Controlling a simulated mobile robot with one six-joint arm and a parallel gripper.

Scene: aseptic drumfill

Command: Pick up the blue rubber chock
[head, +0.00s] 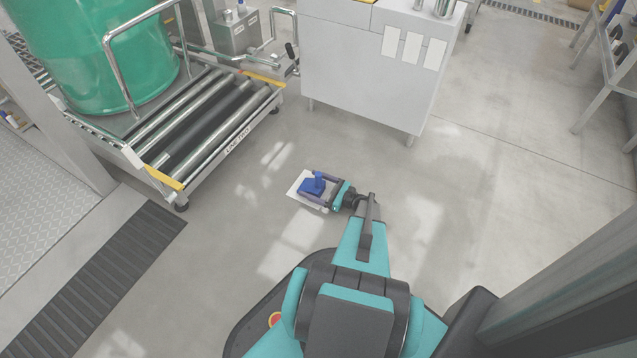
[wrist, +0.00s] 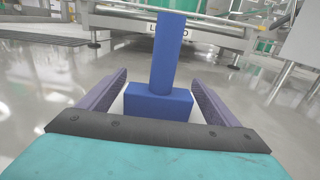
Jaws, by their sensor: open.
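The blue rubber chock (head: 312,186) sits on a white rectangular sheet (head: 297,195) on the floor. In the wrist view the chock (wrist: 158,103) shows a wide block with a tall post rising from it. My gripper (head: 318,188) is low, with its open fingers on either side of the chock. In the wrist view the two purple-grey fingers (wrist: 158,90) flank the block, with a small gap visible on each side. Part of the sheet is hidden under the chock and fingers.
A roller conveyor (head: 190,140) carrying a green drum (head: 90,50) stands to the left. A white cabinet (head: 370,75) stands behind the chock. A dark floor grate (head: 110,275) lies at lower left. The floor on the right is clear up to a rack (head: 605,80).

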